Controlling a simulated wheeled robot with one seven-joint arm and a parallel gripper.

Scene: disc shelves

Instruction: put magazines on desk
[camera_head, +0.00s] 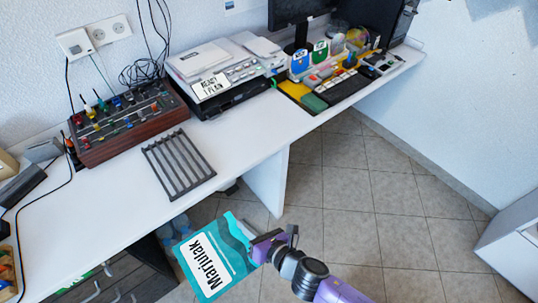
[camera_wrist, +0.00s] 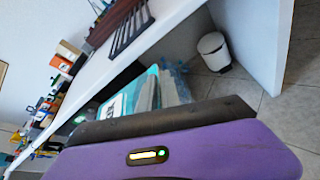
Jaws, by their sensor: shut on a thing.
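A teal magazine (camera_head: 214,258) with a white label reading "Marjulak" is held in my gripper (camera_head: 266,246), in front of the desk's near edge. My gripper is shut on the magazine's right side. In the wrist view the magazine (camera_wrist: 150,92) shows partly past the dark edge of my gripper, which hides much of it. The white desk (camera_head: 110,215) runs along the wall. A dark slatted rack (camera_head: 178,163) lies on it, with bare desk surface to its left and front.
A brown box with colored knobs (camera_head: 122,122) and a stack of papers and devices (camera_head: 222,75) stand at the back. A keyboard (camera_head: 343,87) and small items sit farther right. A white bin (camera_wrist: 213,50) stands on the floor below the desk. The tiled floor (camera_head: 390,215) is clear at right.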

